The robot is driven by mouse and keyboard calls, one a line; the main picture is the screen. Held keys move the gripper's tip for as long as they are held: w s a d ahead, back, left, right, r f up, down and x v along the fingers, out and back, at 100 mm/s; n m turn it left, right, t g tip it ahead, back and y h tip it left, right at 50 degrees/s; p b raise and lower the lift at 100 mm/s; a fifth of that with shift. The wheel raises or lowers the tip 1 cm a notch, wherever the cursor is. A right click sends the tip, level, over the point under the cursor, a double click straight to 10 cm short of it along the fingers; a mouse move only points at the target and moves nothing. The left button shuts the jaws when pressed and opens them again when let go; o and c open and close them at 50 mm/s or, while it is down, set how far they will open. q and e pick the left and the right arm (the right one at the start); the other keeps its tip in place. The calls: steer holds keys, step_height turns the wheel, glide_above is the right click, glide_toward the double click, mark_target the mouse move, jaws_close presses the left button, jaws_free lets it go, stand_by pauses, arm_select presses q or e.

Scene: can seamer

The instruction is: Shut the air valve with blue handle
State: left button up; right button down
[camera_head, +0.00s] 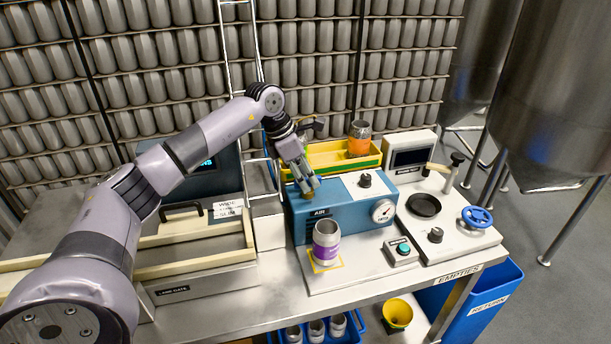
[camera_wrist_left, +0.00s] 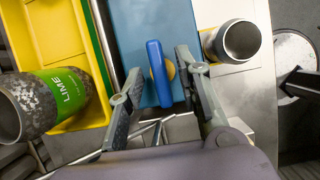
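The blue valve handle (camera_wrist_left: 157,73) shows in the left wrist view as an upright bar over a brass-coloured fitting on the blue AIR box. The AIR box (camera_head: 352,220) stands on the bench in the head view, where my gripper hides most of the handle. My left gripper (camera_head: 309,187) points down at the box's left part. In the left wrist view its fingers (camera_wrist_left: 159,66) are spread, one on each side of the handle, with gaps visible. I cannot tell how deep the fingertips reach along the handle. My right gripper is in neither view.
A purple-labelled can (camera_head: 326,243) stands in front of the AIR box. Behind the box, a yellow bin (camera_head: 330,157) holds an orange-labelled can (camera_head: 359,138) and a LIME can (camera_wrist_left: 45,100). A blue handwheel (camera_head: 477,217) and green button box (camera_head: 401,251) are to the right.

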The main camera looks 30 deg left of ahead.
arm_select(q)
steer(key=v, duration=1.2)
steer(key=shift+f, duration=0.15)
